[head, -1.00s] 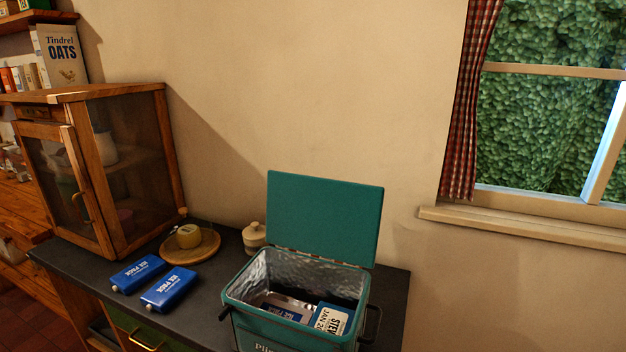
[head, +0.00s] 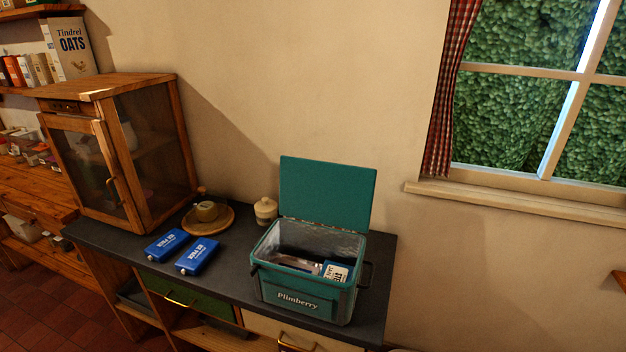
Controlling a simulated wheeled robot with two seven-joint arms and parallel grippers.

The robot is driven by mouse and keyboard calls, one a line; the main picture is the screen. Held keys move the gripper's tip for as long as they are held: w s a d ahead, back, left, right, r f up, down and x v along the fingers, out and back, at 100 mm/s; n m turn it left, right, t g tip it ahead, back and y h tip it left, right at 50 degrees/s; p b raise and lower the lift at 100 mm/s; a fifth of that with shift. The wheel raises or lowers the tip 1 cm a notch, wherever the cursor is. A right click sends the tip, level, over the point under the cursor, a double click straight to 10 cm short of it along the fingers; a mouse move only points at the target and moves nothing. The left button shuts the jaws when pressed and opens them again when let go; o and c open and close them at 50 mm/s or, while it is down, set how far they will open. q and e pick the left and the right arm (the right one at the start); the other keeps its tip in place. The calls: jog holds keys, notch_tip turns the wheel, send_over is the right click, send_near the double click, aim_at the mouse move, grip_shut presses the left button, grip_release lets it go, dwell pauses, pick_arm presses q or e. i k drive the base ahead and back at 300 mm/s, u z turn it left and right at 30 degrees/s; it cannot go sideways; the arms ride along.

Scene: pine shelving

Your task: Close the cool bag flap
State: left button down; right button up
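The teal cool bag (head: 298,297) stands on the right part of a dark counter. Its flap (head: 327,194) is open and stands upright at the back edge of the bag. The silvery lining (head: 338,244) shows, and inside lie a labelled tub (head: 335,271) and other packed items, partly hidden by the front wall. A dark handle sits on each side of the bag. Neither of my grippers shows in the head view.
Two blue ice bricks (head: 197,256) (head: 167,244) lie on the dark counter (head: 226,276) left of the bag. A wooden cabinet (head: 157,150) stands at the left end.

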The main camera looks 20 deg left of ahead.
aim_at(342, 196)
jog(key=k, duration=0.9)
jog(key=u, duration=0.6)
jog(key=i, duration=0.7)
jog(key=u, duration=0.6)
jog(key=i, duration=0.85)
jog(key=z, duration=1)
jog(key=i, duration=0.55)
jog(key=z, duration=0.6)
